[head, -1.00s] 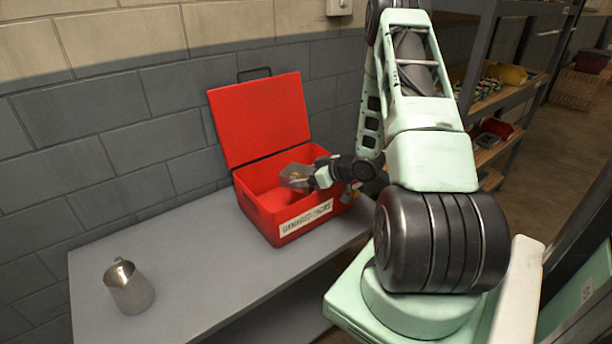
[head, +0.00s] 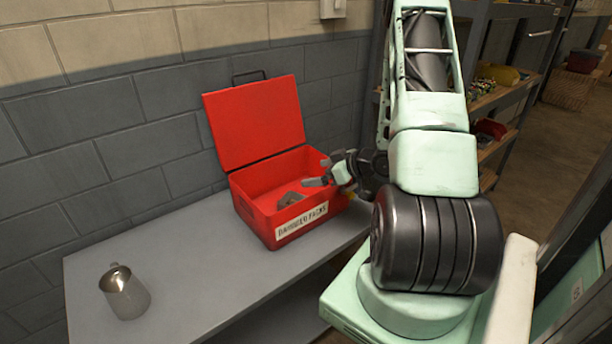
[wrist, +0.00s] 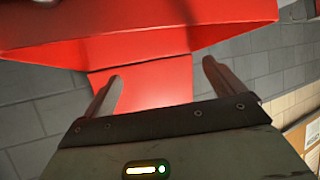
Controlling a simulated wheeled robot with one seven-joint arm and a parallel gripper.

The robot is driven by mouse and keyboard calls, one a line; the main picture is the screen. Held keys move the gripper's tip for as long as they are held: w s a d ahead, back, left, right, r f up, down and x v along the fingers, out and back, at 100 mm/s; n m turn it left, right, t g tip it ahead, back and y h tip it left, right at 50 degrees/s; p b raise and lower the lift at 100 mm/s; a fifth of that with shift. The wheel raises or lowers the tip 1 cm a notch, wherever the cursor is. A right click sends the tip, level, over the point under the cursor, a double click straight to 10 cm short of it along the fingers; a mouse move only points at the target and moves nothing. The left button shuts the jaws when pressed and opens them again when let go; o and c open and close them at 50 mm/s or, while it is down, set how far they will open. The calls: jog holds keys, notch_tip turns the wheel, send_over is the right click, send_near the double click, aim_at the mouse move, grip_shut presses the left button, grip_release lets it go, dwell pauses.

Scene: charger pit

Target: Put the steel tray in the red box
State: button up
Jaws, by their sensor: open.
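The red box (head: 252,209) stands on the grey bench against the wall, its lid (head: 256,122) open and leaning back. The steel tray (head: 290,199) lies inside the box, low near its front; only part of it shows above the front wall. My gripper (head: 314,181) is over the right part of the box, above the tray and apart from it. In the wrist view, my gripper (wrist: 164,82) has its two fingers spread with nothing between them, against the red of the box (wrist: 130,30). I cannot make out the tray in the wrist view.
A metal jug (head: 125,293) stands at the front left of the bench (head: 200,265). The bench between jug and box is clear. The block wall is close behind the box. Shelves (head: 497,120) with several items stand at the right.

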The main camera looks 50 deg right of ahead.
jog(key=a+v, duration=0.1)
jog(key=v, duration=0.4)
jog(key=w+a+r+n+g, duration=0.2)
jog(key=w+a+r+g, duration=0.1)
jog(key=w+a, duration=0.7)
jog(key=w+a+r+n+g+h, duration=0.1)
jog(key=a+r+g, duration=0.25)
jog(key=a, duration=1.15)
jog(key=s+a+r+n+g, duration=0.1)
jog(key=s+a+r+g, duration=0.2)
jog(key=s+a, duration=1)
jog(key=s+a+r+n+g, duration=0.1)
jog(key=s+a+r+g, duration=0.1)
jog(key=s+a, duration=0.6)
jog(key=s, duration=0.3)
jog(key=shift+r+n, duration=0.25)
jog(key=shift+n, duration=0.15)
jog(key=shift+s+g, duration=0.15)
jog(key=shift+g, duration=0.1)
